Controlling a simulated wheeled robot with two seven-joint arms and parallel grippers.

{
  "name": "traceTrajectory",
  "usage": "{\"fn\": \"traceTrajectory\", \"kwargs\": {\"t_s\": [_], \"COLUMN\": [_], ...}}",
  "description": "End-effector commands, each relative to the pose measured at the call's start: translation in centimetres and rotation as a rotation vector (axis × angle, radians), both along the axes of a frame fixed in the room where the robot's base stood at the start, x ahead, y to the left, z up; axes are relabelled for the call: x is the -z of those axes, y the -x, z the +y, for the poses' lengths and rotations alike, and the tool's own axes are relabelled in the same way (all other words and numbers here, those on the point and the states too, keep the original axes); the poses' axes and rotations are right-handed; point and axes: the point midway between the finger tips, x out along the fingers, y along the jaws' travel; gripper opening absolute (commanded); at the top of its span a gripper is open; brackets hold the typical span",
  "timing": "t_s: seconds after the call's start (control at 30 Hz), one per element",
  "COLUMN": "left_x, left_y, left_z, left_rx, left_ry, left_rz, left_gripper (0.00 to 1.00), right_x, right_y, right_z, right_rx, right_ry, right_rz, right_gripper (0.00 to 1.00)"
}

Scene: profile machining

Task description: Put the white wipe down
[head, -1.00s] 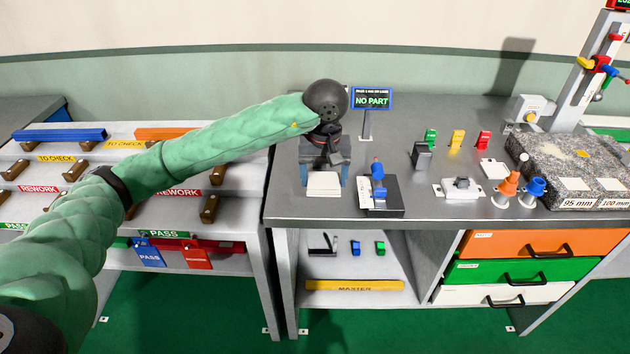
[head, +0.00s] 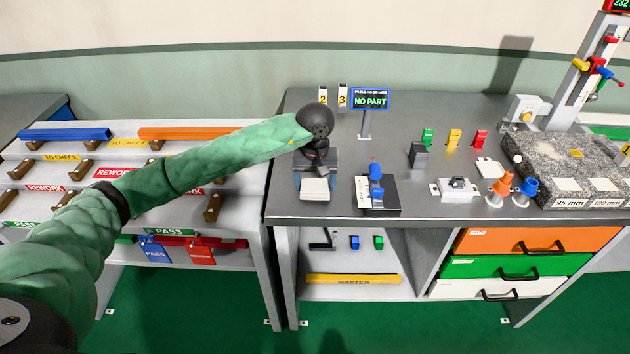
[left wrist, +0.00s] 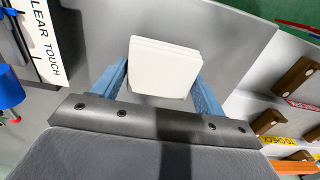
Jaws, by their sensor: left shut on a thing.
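The white wipe (head: 315,189) is a folded, layered pad at the left front part of the grey bench. My left gripper (head: 315,181) is above it, pointing down, shut on the wipe. In the left wrist view the wipe (left wrist: 165,68) sits between the two blue fingers (left wrist: 160,88). The wipe is low over the bench top; I cannot tell whether it touches it. My right gripper is not in view.
A block with a blue-topped tool (head: 377,190) stands close to the right of the wipe. The NO PART display (head: 369,100) is behind. The bench's front edge (head: 340,222) is near. A sloped rack (head: 240,190) lies to the left.

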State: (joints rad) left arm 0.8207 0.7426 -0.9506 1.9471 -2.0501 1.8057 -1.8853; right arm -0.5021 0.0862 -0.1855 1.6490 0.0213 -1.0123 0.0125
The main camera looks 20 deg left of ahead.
Motion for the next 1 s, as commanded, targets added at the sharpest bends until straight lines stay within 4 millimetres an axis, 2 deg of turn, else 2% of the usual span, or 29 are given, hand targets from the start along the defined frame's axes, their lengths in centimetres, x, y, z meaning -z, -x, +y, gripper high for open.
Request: {"fn": "traceTrajectory", "kwargs": {"t_s": [0.23,0.97,1.0], "left_x": [0.8,1.1,1.0], "left_y": [0.0,0.0,0.0], "left_z": [0.0,0.0,0.0], "left_rx": [0.000,0.000,0.000], "left_ry": [0.001,0.000,0.000], "left_rz": [-0.001,-0.001,-0.001], "left_gripper": [0.50,0.50,0.80], "right_x": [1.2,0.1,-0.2], "right_y": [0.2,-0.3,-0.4], "right_z": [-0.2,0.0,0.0], "right_rx": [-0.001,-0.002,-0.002], "right_ry": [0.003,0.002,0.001], "right_rz": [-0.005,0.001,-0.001], "right_gripper": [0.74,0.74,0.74]}}
